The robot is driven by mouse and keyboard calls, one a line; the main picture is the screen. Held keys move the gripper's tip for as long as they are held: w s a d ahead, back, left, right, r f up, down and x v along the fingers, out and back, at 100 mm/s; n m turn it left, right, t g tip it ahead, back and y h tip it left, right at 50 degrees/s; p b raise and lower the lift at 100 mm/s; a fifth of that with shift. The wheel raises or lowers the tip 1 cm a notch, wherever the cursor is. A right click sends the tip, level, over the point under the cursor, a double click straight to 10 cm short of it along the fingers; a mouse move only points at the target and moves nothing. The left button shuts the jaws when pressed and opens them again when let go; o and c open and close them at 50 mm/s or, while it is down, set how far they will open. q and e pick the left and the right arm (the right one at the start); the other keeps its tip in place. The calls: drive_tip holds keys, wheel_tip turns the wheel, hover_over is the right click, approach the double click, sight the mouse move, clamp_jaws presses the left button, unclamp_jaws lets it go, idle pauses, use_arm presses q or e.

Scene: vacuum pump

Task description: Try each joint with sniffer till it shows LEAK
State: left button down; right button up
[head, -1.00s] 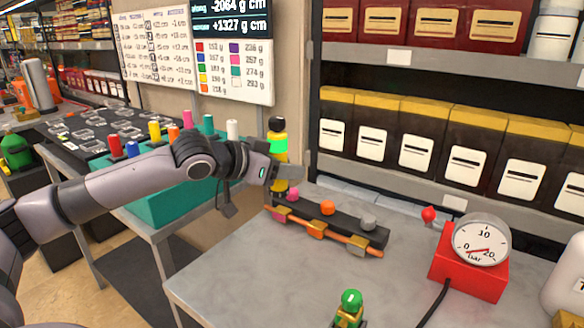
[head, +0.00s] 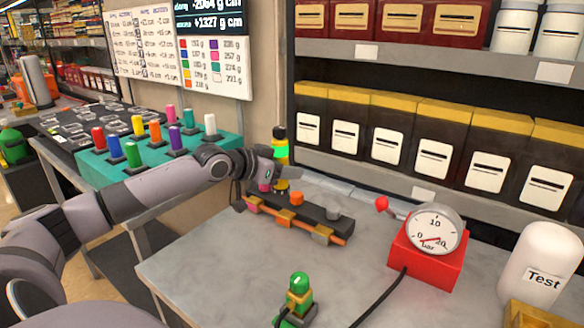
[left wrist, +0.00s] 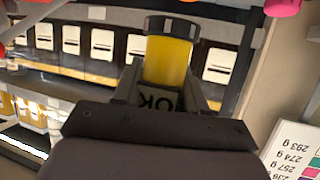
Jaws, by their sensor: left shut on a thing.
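My left gripper (head: 284,177) is shut on the sniffer (head: 281,152), a yellow upright cylinder with a black top and a bright green band. In the left wrist view the sniffer's yellow body (left wrist: 167,62) sits between the fingers, and a small panel (left wrist: 157,100) reads OK upside down. The dark joint rail (head: 312,212) lies on the grey table with a copper pipe along its front. The sniffer is behind the rail, between the pink and orange knobs; contact is unclear. My right gripper is not in view.
A red gauge box (head: 428,255) with a red-knobbed lever stands right of the rail. A white Test bottle (head: 537,262) is at far right. A green-topped fitting (head: 298,290) stands at the front. Shelves rise behind; the table middle is clear.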

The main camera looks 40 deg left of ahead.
sight(285, 190)
use_arm(q)
drive_tip(key=shift+f+b, duration=1.2)
drive_tip(key=shift+b, duration=0.15)
wheel_tip(285, 190, down, 3)
drive_tip(key=b, duration=0.3)
drive_tip(key=shift+f+b, duration=0.2)
drive_tip(key=shift+b, duration=0.2)
drive_tip(key=shift+f+b, duration=0.55)
drive_tip(key=shift+b, duration=0.15)
